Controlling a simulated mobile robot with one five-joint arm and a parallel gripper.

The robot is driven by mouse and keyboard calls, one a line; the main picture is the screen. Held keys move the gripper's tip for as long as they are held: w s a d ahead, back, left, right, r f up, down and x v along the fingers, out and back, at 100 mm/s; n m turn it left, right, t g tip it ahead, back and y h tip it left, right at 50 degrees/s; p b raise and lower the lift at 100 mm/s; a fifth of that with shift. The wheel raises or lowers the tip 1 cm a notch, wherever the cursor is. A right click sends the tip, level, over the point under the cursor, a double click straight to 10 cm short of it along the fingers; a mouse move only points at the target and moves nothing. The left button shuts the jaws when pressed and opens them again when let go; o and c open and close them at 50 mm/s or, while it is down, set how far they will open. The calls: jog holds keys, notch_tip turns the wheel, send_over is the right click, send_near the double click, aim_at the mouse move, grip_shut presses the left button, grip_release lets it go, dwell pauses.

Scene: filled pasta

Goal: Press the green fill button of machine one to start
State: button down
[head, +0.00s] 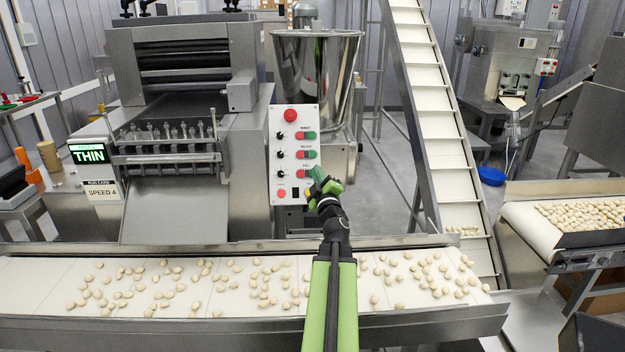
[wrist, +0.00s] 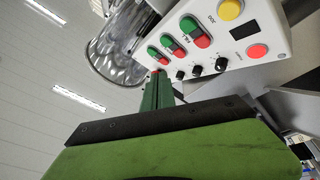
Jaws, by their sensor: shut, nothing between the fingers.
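Machine one's white control panel (head: 294,142) faces me. It has a red button on top and three rows of a black knob with a red and green button pair. The lowest pair, labelled FILL, has its green fill button (head: 317,172) at the right. In the wrist view the green fill button (wrist: 188,24) is in the pair nearest the yellow button. My gripper (head: 318,184) is shut and empty. In the head view its tips overlap the lower right of the fill pair. In the wrist view my gripper (wrist: 157,76) shows below the panel buttons. I cannot tell whether it touches.
A conveyor (head: 215,262) with scattered pasta runs below my arm. A metal hopper (head: 318,80) stands behind the panel. An inclined white conveyor (head: 425,110) rises to its right. A display (head: 90,154) at left reads THIN. A second conveyor (head: 530,228) stands at right.

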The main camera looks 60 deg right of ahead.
jog(key=shift+w, duration=0.1)
jog(key=w+d+f+b, duration=0.4)
jog(key=d, duration=0.2)
jog(key=shift+w+f+b, duration=0.15)
jog(key=shift+f+b, duration=0.15)
dwell(0.3)
dwell(1.9)
jog(key=shift+w+d+f, duration=0.2)
jog(key=shift+w+d, duration=0.1)
jog(key=shift+w+d+f+b, duration=0.2)
jog(key=shift+d+f+b, duration=0.05)
jog(key=shift+b, duration=0.2)
dwell(0.5)
jog(key=shift+s+a+r+p, duration=0.4)
jog(key=shift+a+r+p, duration=0.05)
jog(key=shift+a, duration=0.1)
dwell(0.4)
